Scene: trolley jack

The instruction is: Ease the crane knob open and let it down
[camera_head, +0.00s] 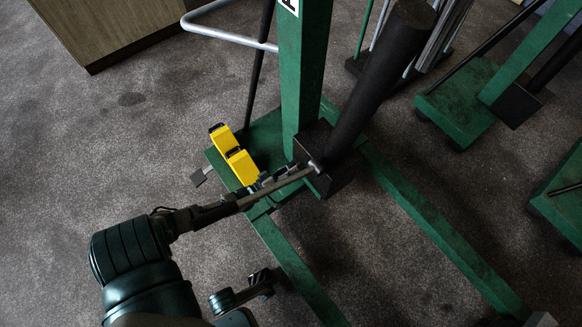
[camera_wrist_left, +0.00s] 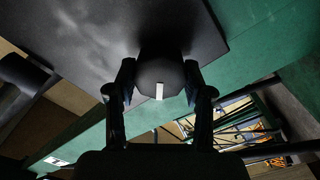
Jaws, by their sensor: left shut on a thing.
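The green crane has an upright mast (camera_head: 303,75) and a thick black cylinder (camera_head: 372,85) slanting up from a black block (camera_head: 328,180) at its foot. In the left wrist view the dark, many-sided knob (camera_wrist_left: 160,72) with a white mark sits between both fingers, in front of a dark block face (camera_wrist_left: 90,35). My left gripper (camera_head: 268,183) reaches in from the lower left beside the block and is shut on the knob. In the head view the knob is too small and covered to make out. My right gripper is not clearly visible.
Green base legs (camera_head: 440,238) run towards the lower right. More green equipment (camera_head: 465,105) stands at the right. A wooden cabinet (camera_head: 105,30) is at the upper left. The left floor is clear.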

